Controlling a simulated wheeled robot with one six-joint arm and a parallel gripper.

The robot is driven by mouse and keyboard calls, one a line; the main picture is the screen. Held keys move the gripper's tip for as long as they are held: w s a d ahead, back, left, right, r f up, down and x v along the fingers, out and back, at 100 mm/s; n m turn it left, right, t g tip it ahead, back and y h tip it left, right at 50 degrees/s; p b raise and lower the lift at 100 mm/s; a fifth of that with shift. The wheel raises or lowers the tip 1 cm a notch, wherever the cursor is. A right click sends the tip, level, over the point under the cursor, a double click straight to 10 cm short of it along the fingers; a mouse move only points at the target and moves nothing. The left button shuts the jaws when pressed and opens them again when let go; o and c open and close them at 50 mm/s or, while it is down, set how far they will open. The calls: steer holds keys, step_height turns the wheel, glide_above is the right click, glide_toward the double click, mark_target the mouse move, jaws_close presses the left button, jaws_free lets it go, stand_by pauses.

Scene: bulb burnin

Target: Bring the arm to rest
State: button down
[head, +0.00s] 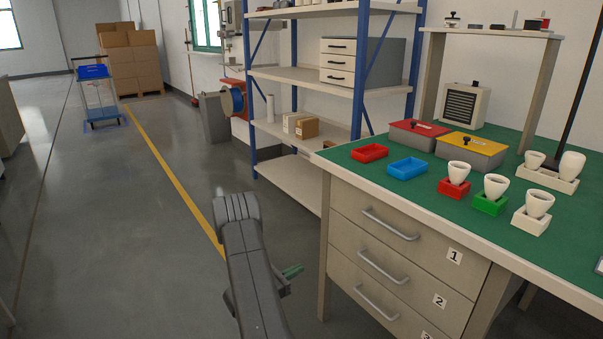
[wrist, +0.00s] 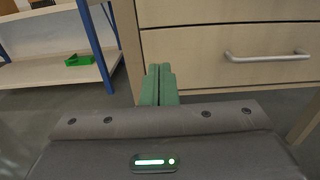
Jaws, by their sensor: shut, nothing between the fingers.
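My arm reaches forward in the head view, to the left of the workbench and over the floor. My gripper (head: 293,271) shows there only in part, as a green fingertip piece beside the arm. In the wrist view the two green fingers of my gripper (wrist: 158,84) are together and hold nothing. They point toward the front of the bench's drawer unit (wrist: 210,55). The distance between the fingers and the drawer front is hard to tell.
The workbench (head: 350,169) with drawers stands close on the right; bulbs in coloured holders, trays and lidded boxes are on top. A blue-posted shelf (head: 290,180) stands behind. A blue cart (head: 95,72) and cartons (head: 130,55) stand far back left. The left floor is clear.

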mark_target(335, 251)
steer(key=b+x, duration=0.2)
steer(key=x, duration=1.2)
steer(key=shift+s+d, duration=0.1)
